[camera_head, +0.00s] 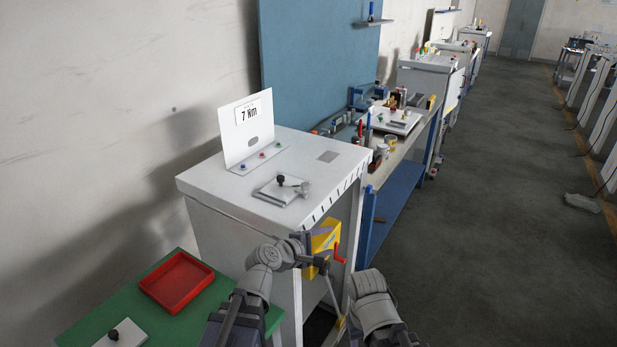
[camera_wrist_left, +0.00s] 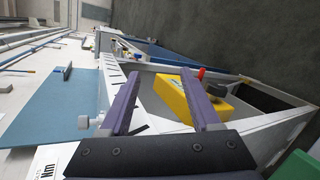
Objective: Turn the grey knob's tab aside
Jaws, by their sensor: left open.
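The grey knob (camera_head: 304,187) with its small tab stands at the right edge of a small light plate (camera_head: 277,193) on the white cabinet top. A grey knob-like piece (camera_wrist_left: 88,122) shows in the left wrist view, left of the fingers. My left gripper (camera_head: 322,246) is open and empty, in front of the cabinet's side and lower than the knob, apart from it. Its two purple fingers (camera_wrist_left: 160,78) are spread in the left wrist view. Which way the tab points is too small to tell. My right arm shows at the bottom; its gripper does not.
A black knob (camera_head: 281,180) sits on the same plate. A yellow box (camera_head: 327,236) with a red crank (camera_head: 338,253) is close behind my left gripper. A sign panel (camera_head: 246,133) stands at the back. A red tray (camera_head: 177,282) lies on the green table (camera_head: 88,331).

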